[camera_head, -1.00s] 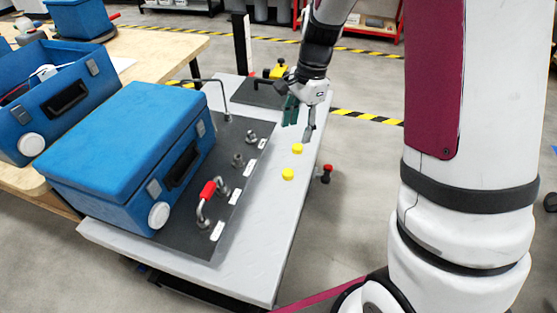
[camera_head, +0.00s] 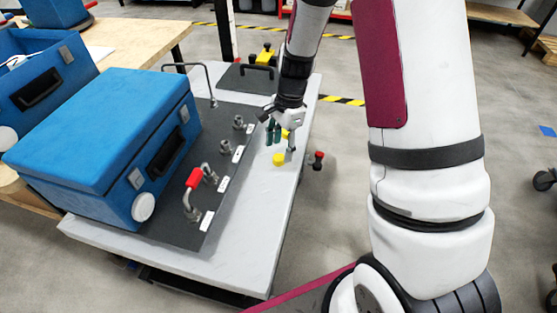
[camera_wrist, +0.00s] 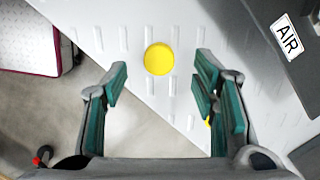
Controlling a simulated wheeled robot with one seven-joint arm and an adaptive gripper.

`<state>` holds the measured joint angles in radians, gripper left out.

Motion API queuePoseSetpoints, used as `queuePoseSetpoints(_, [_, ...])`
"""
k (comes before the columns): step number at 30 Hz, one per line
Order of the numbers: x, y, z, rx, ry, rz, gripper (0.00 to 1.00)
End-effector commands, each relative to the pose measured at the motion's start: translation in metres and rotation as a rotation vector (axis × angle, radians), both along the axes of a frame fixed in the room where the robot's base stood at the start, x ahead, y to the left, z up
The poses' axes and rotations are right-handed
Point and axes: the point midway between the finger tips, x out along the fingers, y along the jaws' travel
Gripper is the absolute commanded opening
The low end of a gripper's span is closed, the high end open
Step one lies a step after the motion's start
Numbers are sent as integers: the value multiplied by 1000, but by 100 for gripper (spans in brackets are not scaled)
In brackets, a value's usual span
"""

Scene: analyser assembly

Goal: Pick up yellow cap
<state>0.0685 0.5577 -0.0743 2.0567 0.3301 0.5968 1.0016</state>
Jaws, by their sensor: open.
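Two round yellow caps lie on the light grey bench top. The nearer cap (camera_head: 279,159) shows just in front of my gripper (camera_head: 280,148). The farther cap (camera_head: 286,134) is mostly hidden by the fingers. In the wrist view, one whole cap (camera_wrist: 159,59) lies between the lines of the two green-padded fingers, near their tips. Only a sliver of the other cap (camera_wrist: 209,121) shows behind the right finger. My gripper (camera_wrist: 161,75) is open and empty, pointing down above the bench top. Its exact height over the caps is hard to tell.
A dark panel with metal fittings and a red-handled pipe (camera_head: 194,179) lies left of the caps. The front bench top is clear.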

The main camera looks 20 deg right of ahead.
Motion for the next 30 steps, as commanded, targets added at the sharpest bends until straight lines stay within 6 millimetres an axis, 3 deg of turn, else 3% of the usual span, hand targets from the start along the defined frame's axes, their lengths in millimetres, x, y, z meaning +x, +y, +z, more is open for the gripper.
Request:
queuePoseSetpoints(1, [-2, 2, -11, 1, 3, 0, 53])
queuePoseSetpoints(6, [-2, 5, -27, 0, 2, 0, 53])
queuePoseSetpoints(14, [-2, 5, -29, 0, 0, 1, 53])
queuePoseSetpoints(20, [-2, 5, -29, 0, 0, 1, 18])
queuePoseSetpoints(30, [-2, 5, -29, 0, 0, 1, 18])
